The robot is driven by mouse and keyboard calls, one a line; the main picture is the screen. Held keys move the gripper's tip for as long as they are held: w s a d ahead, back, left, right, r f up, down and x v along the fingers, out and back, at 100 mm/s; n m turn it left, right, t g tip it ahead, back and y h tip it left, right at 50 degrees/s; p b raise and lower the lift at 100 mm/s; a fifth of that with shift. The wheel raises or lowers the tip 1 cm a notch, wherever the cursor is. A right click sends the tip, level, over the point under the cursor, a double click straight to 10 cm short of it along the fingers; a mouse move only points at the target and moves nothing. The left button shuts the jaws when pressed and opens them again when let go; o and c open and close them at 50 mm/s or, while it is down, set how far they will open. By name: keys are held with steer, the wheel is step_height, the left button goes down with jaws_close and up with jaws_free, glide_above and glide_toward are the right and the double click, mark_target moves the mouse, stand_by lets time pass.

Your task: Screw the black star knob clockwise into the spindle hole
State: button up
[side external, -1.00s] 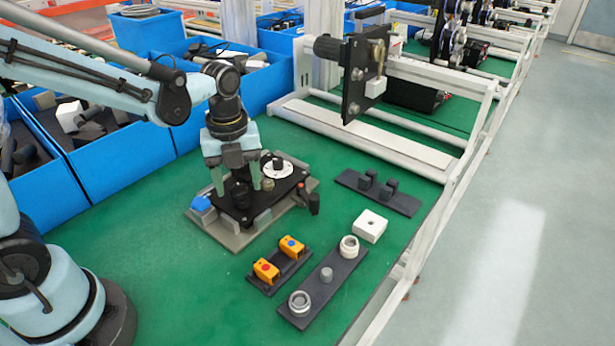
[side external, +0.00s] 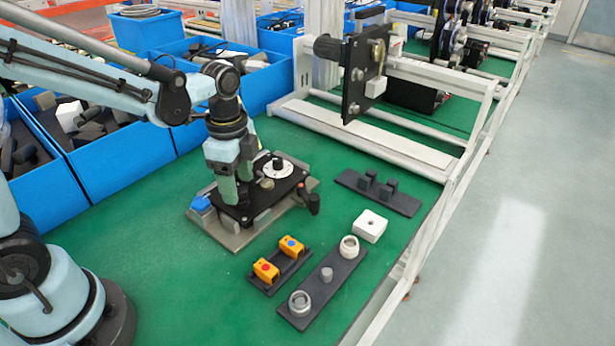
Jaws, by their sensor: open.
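The work fixture is a grey base (side external: 222,238) with a black plate (side external: 268,205) on it, standing on the green table. My gripper (side external: 236,194) points straight down over the left part of the black plate, with its fingers low and seen nearly edge-on. It is open. A dark shape, likely the black star knob (side external: 243,190), shows partly between and behind the fingers. The fingers hide most of it, and I cannot tell whether they touch it. The spindle hole is hidden. A white dial with a black centre (side external: 278,167) sits at the plate's back right.
In front are two orange blocks (side external: 266,270), a dark strip with grey rings (side external: 326,283) and a white block (side external: 370,226). Blue bins (side external: 110,158) stand behind left. The front-left table is clear.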

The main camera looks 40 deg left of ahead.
steer(key=n, duration=1.3)
steer(key=shift+c, duration=0.4)
jaws_close()
steer(key=m, duration=0.3)
steer(key=shift+m, duration=0.3)
steer(key=m, duration=0.3)
steer(key=shift+m, duration=0.3)
steer(key=m, duration=0.4)
steer(key=shift+m, duration=0.5)
